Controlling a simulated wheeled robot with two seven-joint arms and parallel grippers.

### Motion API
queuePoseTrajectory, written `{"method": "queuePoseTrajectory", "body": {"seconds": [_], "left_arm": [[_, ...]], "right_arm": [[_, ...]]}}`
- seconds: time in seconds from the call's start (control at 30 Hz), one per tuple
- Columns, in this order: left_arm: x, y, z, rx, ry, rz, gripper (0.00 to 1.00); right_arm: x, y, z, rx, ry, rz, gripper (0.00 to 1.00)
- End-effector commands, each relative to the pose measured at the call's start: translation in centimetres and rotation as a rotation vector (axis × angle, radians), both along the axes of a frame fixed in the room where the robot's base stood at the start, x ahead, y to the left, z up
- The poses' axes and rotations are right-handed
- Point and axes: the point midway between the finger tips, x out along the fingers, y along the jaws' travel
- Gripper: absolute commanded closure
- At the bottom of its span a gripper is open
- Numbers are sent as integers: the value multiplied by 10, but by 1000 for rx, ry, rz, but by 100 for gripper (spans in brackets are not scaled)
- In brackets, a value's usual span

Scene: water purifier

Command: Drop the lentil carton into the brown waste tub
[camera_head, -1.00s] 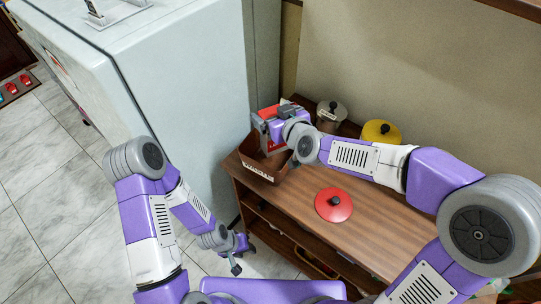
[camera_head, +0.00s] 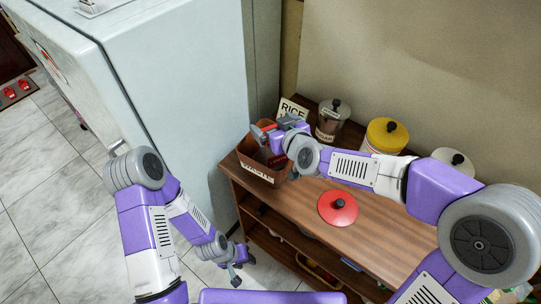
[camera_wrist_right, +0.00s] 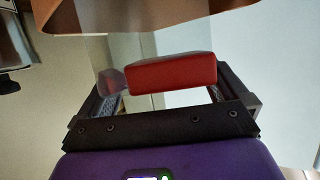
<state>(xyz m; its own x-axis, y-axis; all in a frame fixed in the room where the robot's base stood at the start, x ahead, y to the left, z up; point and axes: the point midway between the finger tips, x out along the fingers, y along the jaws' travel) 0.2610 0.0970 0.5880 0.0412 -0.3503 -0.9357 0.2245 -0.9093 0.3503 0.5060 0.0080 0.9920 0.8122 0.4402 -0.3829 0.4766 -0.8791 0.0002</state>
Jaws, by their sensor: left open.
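The lentil carton (camera_head: 267,127) is red and partly hidden by my right gripper (camera_head: 272,131). In the right wrist view, the red carton (camera_wrist_right: 172,73) fills the space between the two fingers of my right gripper (camera_wrist_right: 168,85). The brown waste tub (camera_head: 260,176) stands at the left end of the wooden counter, beside the fridge. My right gripper and the carton are at the tub's mouth. A brown rim (camera_wrist_right: 125,18) shows at the top of the wrist view. My left gripper (camera_head: 236,272) is open and empty, low in front of the counter.
A rice box (camera_head: 292,110), a glass jar (camera_head: 329,122), a yellow canister (camera_head: 385,136) and a white-lidded canister (camera_head: 453,160) stand along the wall. A red lid (camera_head: 337,208) lies on the counter (camera_head: 385,240). The fridge (camera_head: 180,90) rises close to the left of the tub.

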Motion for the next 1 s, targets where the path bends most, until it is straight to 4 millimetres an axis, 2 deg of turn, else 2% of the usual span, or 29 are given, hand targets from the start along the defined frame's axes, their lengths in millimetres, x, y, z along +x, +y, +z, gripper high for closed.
{"method": "queuePoseTrajectory", "body": {"seconds": [0.27,0.5,0.7,1.0], "left_arm": [[0,0,3,0,0,0,57],[0,0,11,0,0,0,57],[0,0,15,0,0,0,57],[0,0,16,0,0,0,57]], "right_arm": [[-8,-5,5,0,-1,-1,0],[-38,-21,21,0,-2,-1,0],[-57,-31,28,0,-1,0,0],[-62,-33,29,0,0,0,0]]}}
